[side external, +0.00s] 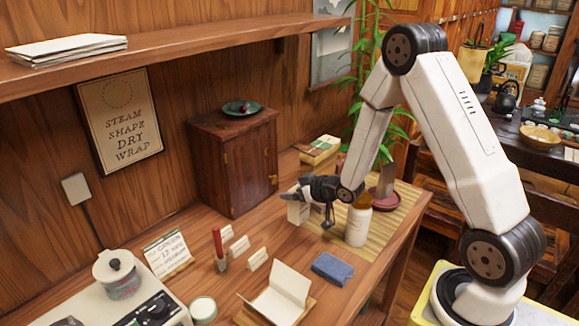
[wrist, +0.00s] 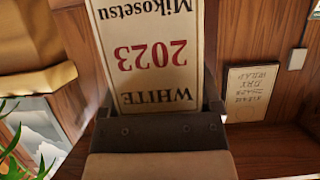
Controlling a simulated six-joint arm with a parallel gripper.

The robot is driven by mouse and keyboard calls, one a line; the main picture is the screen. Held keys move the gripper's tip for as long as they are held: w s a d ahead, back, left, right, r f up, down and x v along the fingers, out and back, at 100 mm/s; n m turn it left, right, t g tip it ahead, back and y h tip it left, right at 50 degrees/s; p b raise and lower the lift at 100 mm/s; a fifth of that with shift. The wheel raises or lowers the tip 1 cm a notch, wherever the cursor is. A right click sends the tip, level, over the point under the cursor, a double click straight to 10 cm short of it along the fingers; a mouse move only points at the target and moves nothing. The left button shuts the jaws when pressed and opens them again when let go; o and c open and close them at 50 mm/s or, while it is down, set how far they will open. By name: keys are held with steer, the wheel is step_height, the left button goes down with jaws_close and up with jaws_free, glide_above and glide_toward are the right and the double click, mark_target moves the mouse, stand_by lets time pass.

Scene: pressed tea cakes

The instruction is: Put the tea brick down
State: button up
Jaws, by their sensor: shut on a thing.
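The tea brick (wrist: 150,55) fills the upper middle of the wrist view, its cream label reading "WHITE 2023 Mikosetsu" upside down. My gripper (wrist: 158,110) is shut on it, with dark jaws at its sides. In the side external view my gripper (side external: 292,197) is over the right part of the wooden counter. The pale brick (side external: 297,213) shows below the jaws, partly hidden by them. I cannot tell whether its lower edge touches the surface.
A white jar (side external: 358,226) stands close to the right of my gripper on a bamboo mat (side external: 392,228). A wooden cabinet (side external: 235,165) stands behind left.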

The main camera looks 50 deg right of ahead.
steer(key=shift+f, duration=0.1)
steer(key=shift+f, duration=1.75)
steer(key=shift+f, duration=0.1)
steer(key=o, duration=1.2)
steer(key=shift+c, duration=0.2)
steer(key=shift+s+r, duration=0.3)
steer(key=shift+s, duration=0.05)
steer(key=v, duration=0.6)
steer(key=shift+s, duration=0.3)
steer(key=shift+a+r, duration=0.1)
steer(key=shift+r, duration=0.1)
